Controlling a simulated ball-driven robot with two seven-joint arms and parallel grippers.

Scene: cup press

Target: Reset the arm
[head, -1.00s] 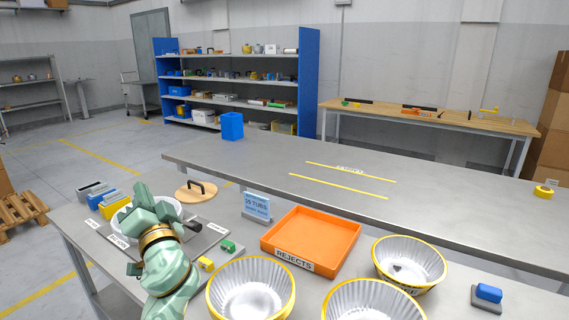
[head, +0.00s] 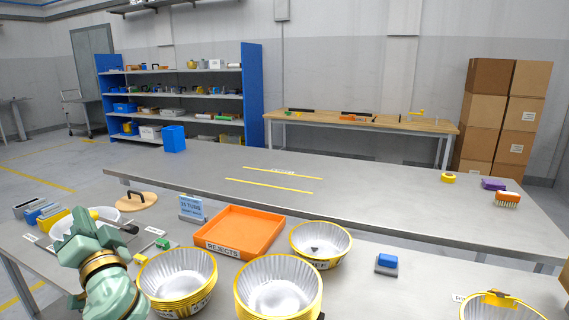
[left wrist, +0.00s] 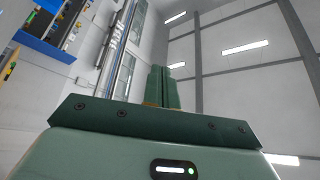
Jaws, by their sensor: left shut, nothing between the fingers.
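My left gripper (head: 84,232) is at the left of the head view, held above the near table in front of a white bowl (head: 72,222), part of which it hides. In the left wrist view its fingers (left wrist: 163,88) are together with nothing between them, pointing up toward the ceiling and wall. My right gripper does not show in either view.
Metal tubs (head: 176,280) with yellow rims stand at the near edge, beside an orange rejects tray (head: 282,228). A sign (head: 193,208), a wooden lid (head: 136,201) and a blue-topped block (head: 388,261) are on the near table. The far table (head: 380,190) is mostly clear.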

